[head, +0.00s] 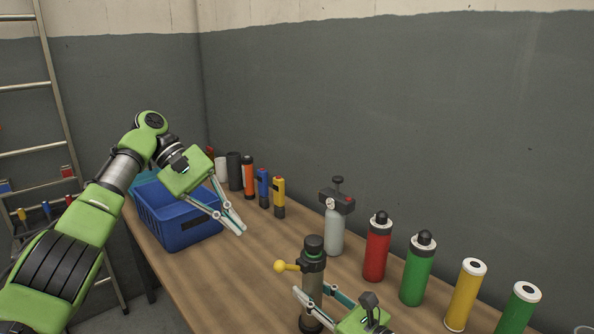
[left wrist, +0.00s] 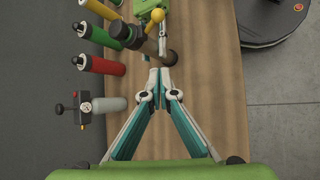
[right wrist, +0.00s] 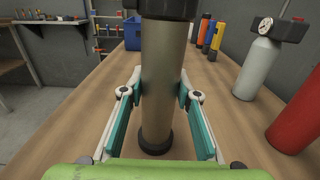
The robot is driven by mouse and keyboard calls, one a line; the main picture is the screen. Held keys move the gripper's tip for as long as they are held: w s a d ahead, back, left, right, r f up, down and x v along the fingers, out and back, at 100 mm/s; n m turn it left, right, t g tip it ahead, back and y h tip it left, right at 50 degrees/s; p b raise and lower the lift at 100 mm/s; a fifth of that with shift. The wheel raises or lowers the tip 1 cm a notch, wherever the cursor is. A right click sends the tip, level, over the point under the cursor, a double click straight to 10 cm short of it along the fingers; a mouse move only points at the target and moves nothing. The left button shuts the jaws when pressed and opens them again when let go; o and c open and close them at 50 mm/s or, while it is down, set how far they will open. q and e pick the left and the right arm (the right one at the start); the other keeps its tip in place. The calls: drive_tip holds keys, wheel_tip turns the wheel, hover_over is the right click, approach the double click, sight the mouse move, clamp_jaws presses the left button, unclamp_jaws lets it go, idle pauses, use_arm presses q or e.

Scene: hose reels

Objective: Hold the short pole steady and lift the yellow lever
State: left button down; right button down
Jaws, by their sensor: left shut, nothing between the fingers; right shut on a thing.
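The short pole (head: 312,282) stands upright on the wooden table, a grey-brown tube with a black base and black cap. The yellow lever (head: 281,266) is a ball-ended arm sticking out to the left near its top. My right gripper (head: 314,292) is shut on the pole's tube; the right wrist view shows both fingers touching the pole (right wrist: 162,80) on either side. My left gripper (head: 241,230) is shut and empty, above the table to the left of the lever and apart from it. The left wrist view shows its closed fingertips (left wrist: 161,72) below the yellow lever (left wrist: 181,17).
A blue crate (head: 178,222) sits at the table's left, behind my left gripper. A grey gas bottle (head: 334,232) stands behind the pole. Red (head: 377,250) and green (head: 418,275) cylinders stand to the right. The table between my left gripper and the pole is clear.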

use_arm(q)
drive_tip(key=a, duration=0.5)
drive_tip(key=shift+w, duration=0.2)
use_arm(e)
drive_tip(key=c, duration=1.5)
unclamp_jaws()
drive_tip(key=shift+o, duration=0.2)
